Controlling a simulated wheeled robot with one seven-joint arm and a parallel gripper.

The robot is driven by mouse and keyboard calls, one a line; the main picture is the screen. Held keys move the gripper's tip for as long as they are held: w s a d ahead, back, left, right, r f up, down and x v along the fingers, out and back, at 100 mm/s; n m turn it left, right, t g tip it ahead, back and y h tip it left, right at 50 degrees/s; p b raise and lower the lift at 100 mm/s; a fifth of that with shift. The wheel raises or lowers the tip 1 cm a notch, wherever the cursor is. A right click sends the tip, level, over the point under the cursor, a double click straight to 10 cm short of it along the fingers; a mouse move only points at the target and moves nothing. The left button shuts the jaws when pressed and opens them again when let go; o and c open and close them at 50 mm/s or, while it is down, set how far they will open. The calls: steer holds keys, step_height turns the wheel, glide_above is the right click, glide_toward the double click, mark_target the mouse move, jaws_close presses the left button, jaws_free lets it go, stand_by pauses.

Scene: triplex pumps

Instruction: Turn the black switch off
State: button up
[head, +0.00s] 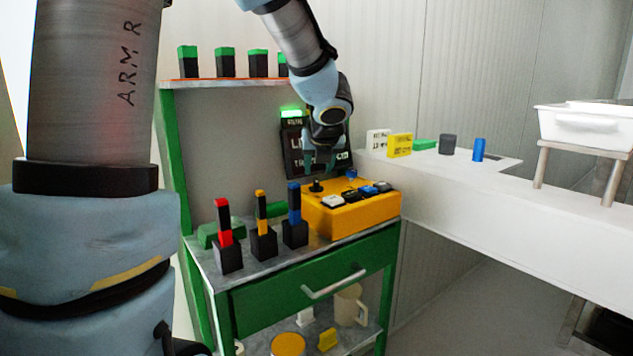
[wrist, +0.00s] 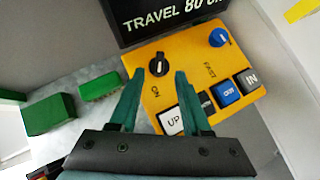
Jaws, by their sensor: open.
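The black switch (wrist: 158,65) is a round knob with a white mark on the yellow control box (wrist: 188,50), above the word ON in the wrist view. In the head view the black switch (head: 316,186) stands at the box's back left corner. My gripper (wrist: 159,75) is open and empty, its two teal fingers pointing at the black switch, with the knob showing between their tips. I cannot tell whether the fingers touch it. In the head view my gripper (head: 320,165) hangs just above the switch.
A blue knob (wrist: 219,37) and several push buttons, including the white UP button (wrist: 171,121), share the box. A dark display (head: 305,150) stands behind it. Red, yellow and blue levered pieces (head: 228,255) stand on the cart (head: 300,270) at left. Green blocks (wrist: 48,114) lie beside the box.

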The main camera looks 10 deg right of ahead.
mark_target(316, 180)
steer(key=b+x, duration=0.1)
steer(key=x, duration=0.5)
jaws_close()
stand_by(0.3)
